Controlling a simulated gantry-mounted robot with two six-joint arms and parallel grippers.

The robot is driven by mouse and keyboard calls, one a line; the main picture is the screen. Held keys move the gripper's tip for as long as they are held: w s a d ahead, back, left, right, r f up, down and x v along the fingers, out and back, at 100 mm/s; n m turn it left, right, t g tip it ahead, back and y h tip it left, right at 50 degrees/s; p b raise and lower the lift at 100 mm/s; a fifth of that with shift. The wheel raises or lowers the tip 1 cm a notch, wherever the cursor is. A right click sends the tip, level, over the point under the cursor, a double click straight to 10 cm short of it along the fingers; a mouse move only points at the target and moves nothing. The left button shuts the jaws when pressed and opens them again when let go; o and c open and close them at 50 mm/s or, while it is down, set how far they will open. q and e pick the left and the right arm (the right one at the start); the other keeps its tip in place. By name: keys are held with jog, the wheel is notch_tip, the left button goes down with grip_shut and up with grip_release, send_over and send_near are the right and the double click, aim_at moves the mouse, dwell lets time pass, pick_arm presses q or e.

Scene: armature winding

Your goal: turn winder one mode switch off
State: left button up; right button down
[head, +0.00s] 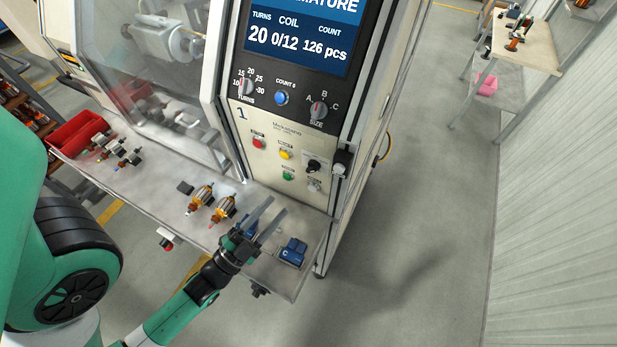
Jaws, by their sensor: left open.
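Winder one (261,153) is the machine marked 1, with a screen and a control panel. Low on its panel, right of the coloured buttons, is a black rotary knob (313,165). It may be the mode switch, but its label and setting are too small to read. A smaller silver control (314,185) sits just below it. My left gripper (278,204) is open and empty, its two fingers pointing up toward the panel. It is below and left of the knob, over the machine's shelf, apart from the knob. My right gripper is not in view.
The shelf (160,205) holds armatures (201,197), a red bin (75,132) and blue blocks (292,251) near my left gripper. Red (259,142), yellow (286,153) and green (288,176) buttons are left of the knob. A black part (342,160) protrudes at the panel's right edge. The right-hand floor is clear.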

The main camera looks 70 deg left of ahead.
aim_at(309, 172)
pick_arm(q)
jog(key=p+x, duration=0.2)
jog(key=x, duration=0.9)
jog(key=shift+w, duration=0.3)
grip_shut()
